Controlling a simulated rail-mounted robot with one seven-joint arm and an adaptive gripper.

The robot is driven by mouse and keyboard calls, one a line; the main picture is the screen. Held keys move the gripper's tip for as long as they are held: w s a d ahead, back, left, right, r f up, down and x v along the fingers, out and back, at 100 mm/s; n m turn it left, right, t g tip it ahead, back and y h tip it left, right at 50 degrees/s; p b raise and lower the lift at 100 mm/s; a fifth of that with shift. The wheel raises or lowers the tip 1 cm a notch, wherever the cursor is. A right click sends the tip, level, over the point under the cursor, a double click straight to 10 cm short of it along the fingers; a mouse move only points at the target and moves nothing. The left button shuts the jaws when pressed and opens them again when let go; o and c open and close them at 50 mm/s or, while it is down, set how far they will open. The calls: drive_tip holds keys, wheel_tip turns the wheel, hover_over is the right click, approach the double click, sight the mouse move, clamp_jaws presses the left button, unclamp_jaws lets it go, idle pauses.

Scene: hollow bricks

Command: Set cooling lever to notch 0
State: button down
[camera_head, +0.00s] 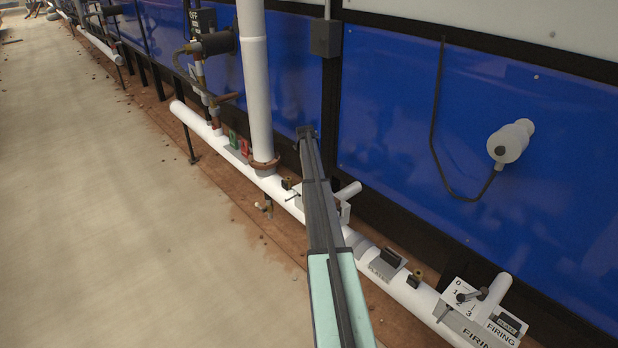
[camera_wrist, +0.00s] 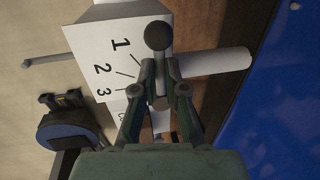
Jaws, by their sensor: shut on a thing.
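The cooling lever has a dark round knob (camera_wrist: 158,36) and points toward the top of the wrist view, past the mark for 1. Its white plate (camera_wrist: 90,45) shows the numbers 1, 2 and 3 with tick lines. No 0 can be read; the knob and my fingers cover part of the plate. My gripper (camera_wrist: 160,68) is shut on the lever, just below the knob. In the head view my arm hides the lever, and only edges of its plate (camera_head: 345,212) show.
A firing lever (camera_head: 472,295) with a 0 to 3 plate stands on the white pipe (camera_head: 405,292) at lower right. A vertical white pipe (camera_head: 256,90) rises left of my arm. Blue panels (camera_head: 400,120) stand close behind. The floor (camera_head: 120,200) at left is mostly clear.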

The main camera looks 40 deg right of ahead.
idle(0.5)
drive_tip(key=c, duration=1.2)
unclamp_jaws()
wheel_tip(320, 180, up, 12)
drive_tip(key=a, duration=0.2)
drive_tip(key=shift+a+f, duration=0.1)
drive_tip(key=shift+f, duration=0.05)
